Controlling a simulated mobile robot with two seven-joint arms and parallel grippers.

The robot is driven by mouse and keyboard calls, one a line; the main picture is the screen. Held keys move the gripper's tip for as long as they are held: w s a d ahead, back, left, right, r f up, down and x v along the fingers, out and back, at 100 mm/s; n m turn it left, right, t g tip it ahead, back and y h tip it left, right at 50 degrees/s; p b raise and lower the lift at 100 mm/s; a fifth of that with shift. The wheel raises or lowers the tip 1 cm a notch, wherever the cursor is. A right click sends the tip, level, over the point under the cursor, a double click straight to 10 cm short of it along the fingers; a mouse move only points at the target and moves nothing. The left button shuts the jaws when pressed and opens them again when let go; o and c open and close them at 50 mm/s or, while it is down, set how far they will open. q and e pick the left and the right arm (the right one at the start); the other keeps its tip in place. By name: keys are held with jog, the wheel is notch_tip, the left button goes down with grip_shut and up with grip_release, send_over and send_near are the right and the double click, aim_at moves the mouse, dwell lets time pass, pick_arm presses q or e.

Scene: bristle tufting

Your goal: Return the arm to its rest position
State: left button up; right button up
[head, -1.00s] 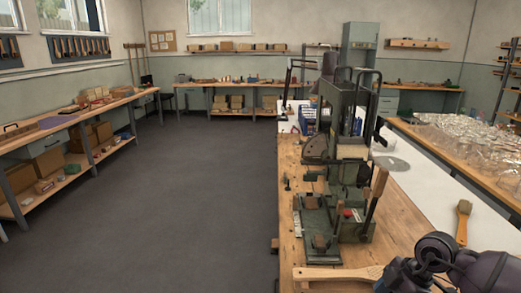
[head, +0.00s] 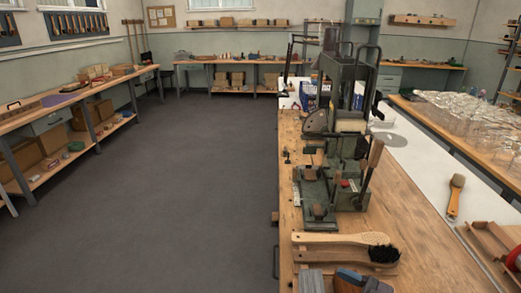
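Neither of my grippers shows in the head view, and no arm of mine can be made out. The green tufting machine (head: 338,120) stands upright on the wooden workbench (head: 400,225). A pale wooden brush piece (head: 340,239) with a long handle lies across the near part of the bench. Just in front of it lies a wooden brush (head: 330,254) with dark bristles (head: 383,254) at its right end.
A grey block (head: 310,281) and a blue item (head: 358,281) sit at the bottom edge, partly cut off. A wooden-handled brush (head: 455,195) lies on the white surface at right. A wooden tray (head: 490,240) is near the right edge. The floor (head: 190,180) at left is clear.

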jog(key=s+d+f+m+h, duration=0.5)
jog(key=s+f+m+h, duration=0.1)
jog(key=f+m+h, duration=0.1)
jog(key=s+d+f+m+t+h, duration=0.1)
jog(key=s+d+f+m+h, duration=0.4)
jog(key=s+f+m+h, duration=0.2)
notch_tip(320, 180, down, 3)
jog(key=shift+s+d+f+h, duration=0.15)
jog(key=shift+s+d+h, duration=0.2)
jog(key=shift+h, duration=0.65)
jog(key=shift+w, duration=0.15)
